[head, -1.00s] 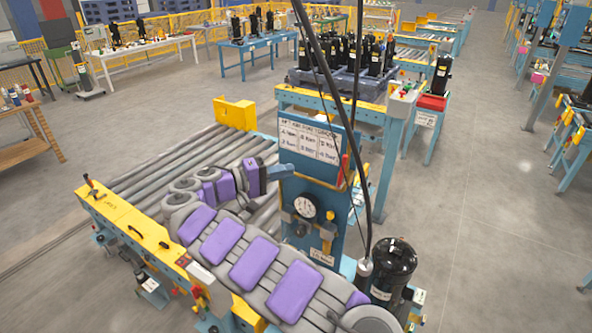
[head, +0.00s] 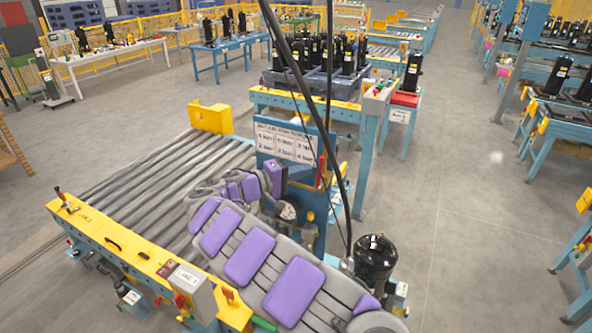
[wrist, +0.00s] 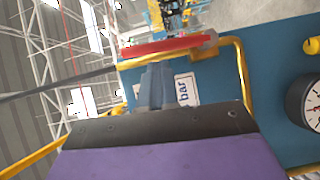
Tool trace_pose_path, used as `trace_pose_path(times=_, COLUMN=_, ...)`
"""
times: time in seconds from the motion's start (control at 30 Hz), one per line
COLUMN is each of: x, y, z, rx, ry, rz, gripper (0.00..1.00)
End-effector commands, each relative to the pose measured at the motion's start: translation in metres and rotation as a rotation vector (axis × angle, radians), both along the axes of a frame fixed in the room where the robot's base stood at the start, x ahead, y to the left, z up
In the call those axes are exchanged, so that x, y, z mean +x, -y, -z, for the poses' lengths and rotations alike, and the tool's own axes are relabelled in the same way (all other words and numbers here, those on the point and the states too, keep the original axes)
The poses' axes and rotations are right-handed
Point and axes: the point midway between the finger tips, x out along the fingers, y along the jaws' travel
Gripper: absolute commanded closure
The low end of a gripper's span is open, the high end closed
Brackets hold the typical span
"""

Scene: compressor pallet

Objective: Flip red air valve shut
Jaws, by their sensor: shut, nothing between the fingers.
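The red air valve handle (wrist: 168,48) runs almost level across the upper middle of the wrist view, beside a yellow pipe (wrist: 243,75) on the blue panel (wrist: 268,60). In the head view the red handle (head: 321,171) stands upright at the panel's right edge. My gripper (wrist: 155,88) is shut and empty. Its fingers show just below the red handle in the wrist view; whether they touch it I cannot tell. In the head view my gripper (head: 275,178) is at the panel's front, left of the handle, with its fingertips unclear.
A pressure gauge (wrist: 306,102) is on the panel at the right. A white sign (head: 287,143) tops the panel. A roller conveyor (head: 150,185) lies to the left. A black compressor (head: 376,262) and hanging black hoses (head: 335,170) are close on the right. Open floor (head: 450,230) lies beyond.

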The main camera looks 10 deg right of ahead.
Motion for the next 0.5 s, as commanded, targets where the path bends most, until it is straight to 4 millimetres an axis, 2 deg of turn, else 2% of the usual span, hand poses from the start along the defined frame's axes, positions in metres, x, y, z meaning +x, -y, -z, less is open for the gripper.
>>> trace_pose_path(times=0.17, x=-0.0008, y=0.0052, z=-0.0009, rx=0.004, ry=0.001, rz=0.003, gripper=1.00)
trace_pose_path(times=0.5, x=-0.0009, y=0.0014, z=0.0004, rx=0.014, ry=0.012, rz=0.002, gripper=1.00)
